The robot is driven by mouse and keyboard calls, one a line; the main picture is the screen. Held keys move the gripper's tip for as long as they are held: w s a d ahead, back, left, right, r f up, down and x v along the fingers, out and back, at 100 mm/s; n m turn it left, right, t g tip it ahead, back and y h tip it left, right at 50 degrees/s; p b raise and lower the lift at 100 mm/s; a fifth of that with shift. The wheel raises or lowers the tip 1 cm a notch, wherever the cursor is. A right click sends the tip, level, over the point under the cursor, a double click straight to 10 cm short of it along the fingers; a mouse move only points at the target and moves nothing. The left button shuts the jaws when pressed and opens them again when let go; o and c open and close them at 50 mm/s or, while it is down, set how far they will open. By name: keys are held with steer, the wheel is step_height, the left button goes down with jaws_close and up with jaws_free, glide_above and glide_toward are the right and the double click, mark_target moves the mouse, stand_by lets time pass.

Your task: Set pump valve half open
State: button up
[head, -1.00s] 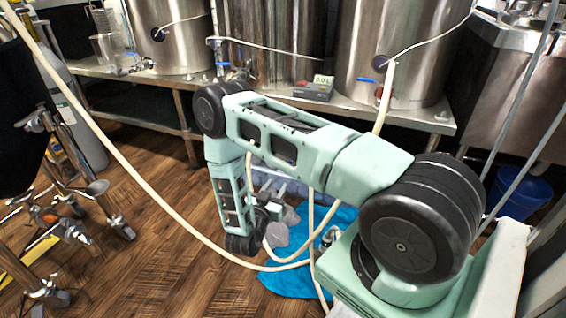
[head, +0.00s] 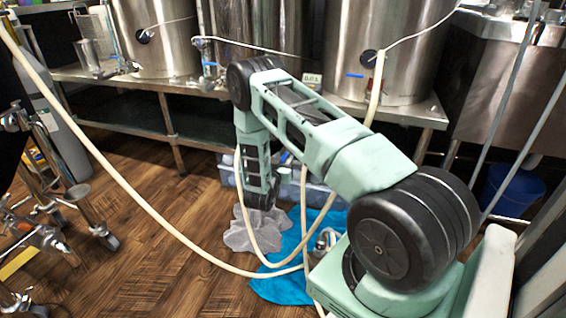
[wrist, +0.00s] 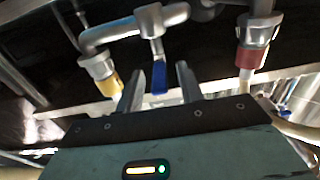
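In the wrist view a blue valve lever (wrist: 159,77) hangs down from a metal pipe tee (wrist: 150,20). The pipe has a yellow-collared fitting (wrist: 110,84) at left. A red-collared fitting (wrist: 250,57) stands to the right. My gripper (wrist: 159,84) is open, with one finger on each side of the lever in the picture. Gaps show between lever and fingers; I cannot tell how deep the lever sits between them. In the head view my gripper is hidden behind my arm, and I cannot make out this valve there.
Steel kettles (head: 385,40) stand on a metal bench (head: 420,112) at the back. A pale hose (head: 150,210) loops across the front and past my arm. A blue cloth (head: 275,288) and a grey cloth (head: 240,238) lie on the wooden floor. Wheeled metal legs (head: 45,240) stand at left.

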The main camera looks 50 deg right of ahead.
steer(key=shift+d, duration=0.15)
jaws_close()
steer(key=shift+w, duration=0.15)
steer(key=shift+w+m+g+b, duration=0.7)
steer(key=shift+m+g, duration=0.75)
steer(key=shift+g, duration=0.8)
steer(key=shift+w+m+g+b, duration=0.7)
steer(key=shift+m+g, duration=0.8)
steer(key=shift+g, duration=0.8)
steer(key=shift+w+m+g+b, duration=0.65)
steer(key=shift+m+g, duration=0.8)
steer(key=shift+g, duration=0.8)
steer(key=shift+w, duration=0.1)
